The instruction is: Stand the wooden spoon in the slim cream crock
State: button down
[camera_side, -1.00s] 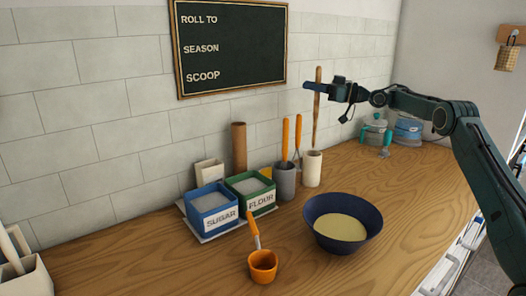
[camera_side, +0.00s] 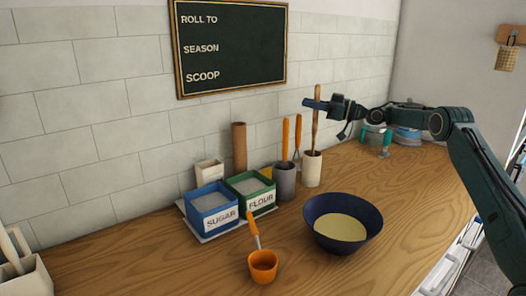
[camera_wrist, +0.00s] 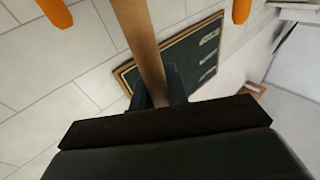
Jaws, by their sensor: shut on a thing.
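The wooden spoon (camera_side: 316,121) stands upright in the side view, its lower end inside the mouth of the slim cream crock (camera_side: 312,170). How deep it reaches is hidden by the crock wall. My gripper (camera_side: 313,104) is shut on the spoon's upper part, above the crock. In the wrist view the spoon's shaft (camera_wrist: 143,50) runs between my two fingers (camera_wrist: 160,92). The crock stands upright on the counter.
A grey crock (camera_side: 284,181) with orange-handled tools stands just left of the cream crock. A dark blue bowl (camera_side: 371,246), an orange cup (camera_side: 262,265), and sugar (camera_side: 211,212) and flour (camera_side: 250,190) boxes stand nearby. A tiled wall is behind.

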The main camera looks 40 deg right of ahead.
jog(key=shift+f, duration=1.4)
jog(key=c, duration=1.3)
grip_release()
jog(key=shift+d, duration=0.1)
jog(key=shift+s+d+f, duration=0.1)
jog(key=shift+s+d, duration=0.2)
jog(key=shift+s, duration=0.15)
jog(key=shift+s+d+r, duration=0.35)
jog(key=shift+s+r, duration=0.15)
jog(key=shift+r, duration=0.6)
jog(key=shift+s+d+r, duration=0.4)
jog(key=shift+s+r, duration=0.15)
jog(key=shift+r, duration=0.55)
jog(key=shift+s+d+r, duration=0.35)
jog(key=shift+s+r, duration=0.15)
jog(key=shift+r, duration=0.6)
jog(key=shift+a, duration=0.1)
